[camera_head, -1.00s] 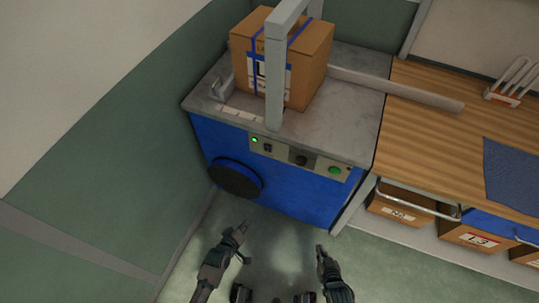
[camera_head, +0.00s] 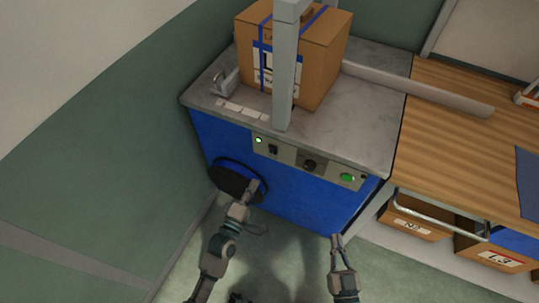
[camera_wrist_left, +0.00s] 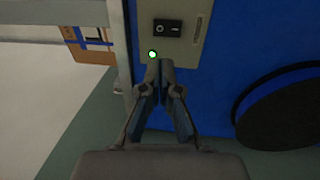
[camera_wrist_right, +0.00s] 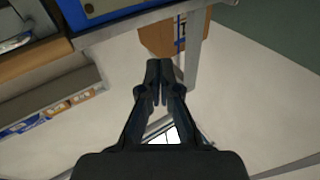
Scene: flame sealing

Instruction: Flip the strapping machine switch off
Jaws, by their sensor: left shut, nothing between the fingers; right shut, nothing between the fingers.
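The strapping machine (camera_head: 300,200) is a blue cabinet with a grey top. Its front control panel (camera_head: 312,162) holds a black rocker switch (camera_head: 273,149), a lit green light (camera_head: 258,140), a black knob (camera_head: 309,165) and a green button (camera_head: 347,178). In the left wrist view the switch (camera_wrist_left: 167,28) and the lit green light (camera_wrist_left: 152,54) show close up, just beyond the fingertips. My left gripper (camera_head: 254,186) is shut and empty, below the switch in front of the round black disc. My right gripper (camera_head: 337,238) is shut and empty, low at the machine's right front.
A strapped cardboard box (camera_head: 310,50) stands on the machine under a grey arch (camera_head: 285,70). A wooden bench (camera_head: 450,130) adjoins on the right, with labelled boxes (camera_head: 415,222) below. A green wall is close on the left. Floor in front is clear.

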